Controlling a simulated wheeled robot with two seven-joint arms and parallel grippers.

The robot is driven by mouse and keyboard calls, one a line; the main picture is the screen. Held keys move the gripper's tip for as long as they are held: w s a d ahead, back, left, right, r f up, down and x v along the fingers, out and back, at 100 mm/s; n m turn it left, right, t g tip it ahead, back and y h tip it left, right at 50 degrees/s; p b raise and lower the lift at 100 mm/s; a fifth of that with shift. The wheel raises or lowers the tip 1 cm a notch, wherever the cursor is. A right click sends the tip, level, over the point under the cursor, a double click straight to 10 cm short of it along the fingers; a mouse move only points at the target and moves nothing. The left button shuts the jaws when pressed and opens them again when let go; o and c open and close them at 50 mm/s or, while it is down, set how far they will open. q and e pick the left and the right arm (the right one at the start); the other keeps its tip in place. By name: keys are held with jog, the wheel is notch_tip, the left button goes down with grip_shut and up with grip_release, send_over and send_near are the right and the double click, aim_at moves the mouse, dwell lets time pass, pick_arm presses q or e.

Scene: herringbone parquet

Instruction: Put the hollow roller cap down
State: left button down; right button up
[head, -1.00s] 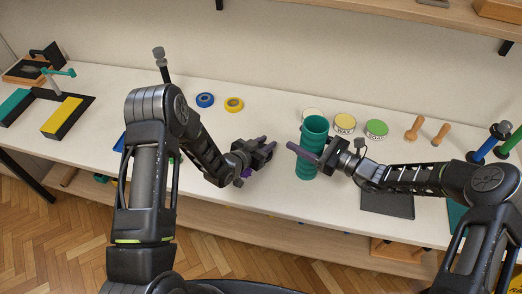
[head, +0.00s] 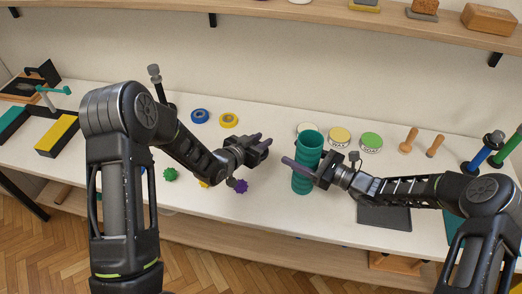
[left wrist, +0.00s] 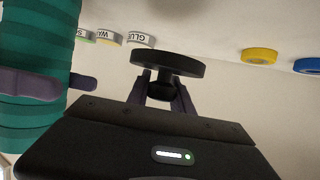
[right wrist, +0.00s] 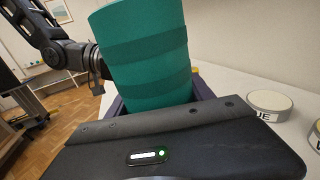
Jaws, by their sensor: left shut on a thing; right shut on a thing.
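My left gripper (head: 262,146) is shut on the hollow roller cap, a black disc (left wrist: 167,62) with a short stem between the fingers in the left wrist view. It holds the cap above the table, left of the roller; in the head view I cannot make the cap out. My right gripper (head: 303,168) is shut around the teal ribbed roller (head: 306,158), which is roughly upright with an open top. The roller also fills the middle of the right wrist view (right wrist: 145,55). I cannot tell whether its base touches the table.
Blue tape (head: 200,116) and yellow tape (head: 229,120) lie behind the left gripper. Several round tins, including a green one (head: 371,141), stand behind the roller. A purple knob (head: 241,186) and a green knob (head: 170,174) lie in front. The white table (head: 270,205) has bare room near its front edge.

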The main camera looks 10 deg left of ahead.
pick_arm(q)
jog(key=shift+r, duration=0.5)
dwell(0.5)
